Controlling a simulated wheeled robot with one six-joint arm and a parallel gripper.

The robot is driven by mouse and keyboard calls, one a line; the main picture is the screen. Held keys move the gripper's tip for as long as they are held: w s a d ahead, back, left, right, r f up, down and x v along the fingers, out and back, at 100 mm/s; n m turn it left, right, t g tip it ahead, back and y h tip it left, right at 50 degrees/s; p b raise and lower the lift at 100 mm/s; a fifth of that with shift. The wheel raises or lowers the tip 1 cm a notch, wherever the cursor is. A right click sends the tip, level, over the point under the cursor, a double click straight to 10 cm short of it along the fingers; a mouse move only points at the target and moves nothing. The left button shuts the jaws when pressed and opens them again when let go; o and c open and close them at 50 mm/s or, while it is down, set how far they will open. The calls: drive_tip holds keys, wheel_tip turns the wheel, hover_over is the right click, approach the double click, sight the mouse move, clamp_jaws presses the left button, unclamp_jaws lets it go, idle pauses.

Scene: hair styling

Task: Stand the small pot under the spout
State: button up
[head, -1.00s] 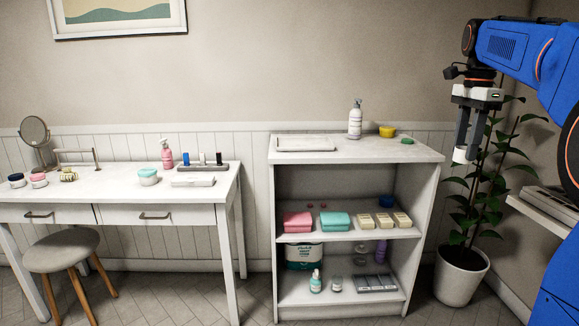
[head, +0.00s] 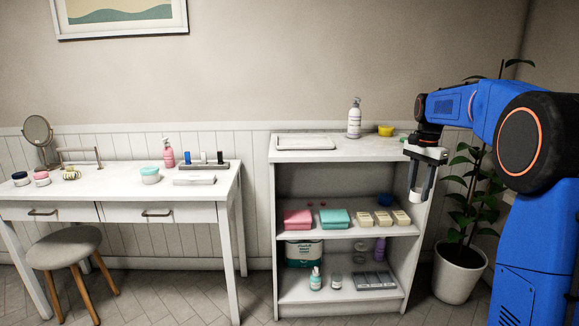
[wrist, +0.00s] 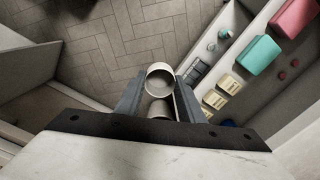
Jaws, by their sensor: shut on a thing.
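My gripper (head: 418,192) is shut on a small white pot (head: 414,197), in front of the right side of the shelf unit. In the wrist view the pot (wrist: 159,78) sits between the two fingers, its open round mouth showing and its inside looking empty. A white pump bottle (head: 354,120) with a spout stands on the shelf unit's top, up and left of my gripper. A pink pump bottle (head: 168,156) stands on the desk at the left. I cannot tell which spout is meant.
The shelf unit's top (head: 350,152) carries a white tray (head: 304,142), a yellow bowl (head: 386,130) and a green item partly hidden by my arm. Boxes and soaps fill the shelves below. A potted plant (head: 458,270) stands to the right.

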drive_tip(key=w+a+f+n, duration=0.3)
drive_tip(key=a+f, duration=0.1)
drive_tip(key=f, duration=0.7)
drive_tip(key=w+a+f+n, duration=0.2)
drive_tip(key=a+f+n, duration=0.15)
drive_tip(key=f, duration=0.75)
drive_tip(key=w+a+f+n, duration=0.3)
drive_tip(key=a+f, duration=0.2)
drive_tip(key=f, duration=0.6)
drive_tip(key=s+f+n, duration=0.1)
drive_tip(key=s+f, duration=0.4)
drive_tip(key=f, duration=0.6)
drive_tip(key=s+f+n, duration=0.2)
drive_tip(key=s+f, duration=0.3)
drive_tip(key=f, duration=0.5)
drive_tip(key=shift+d+f, duration=0.15)
drive_tip(key=shift+f, duration=0.25)
drive_tip(key=shift+s, duration=0.15)
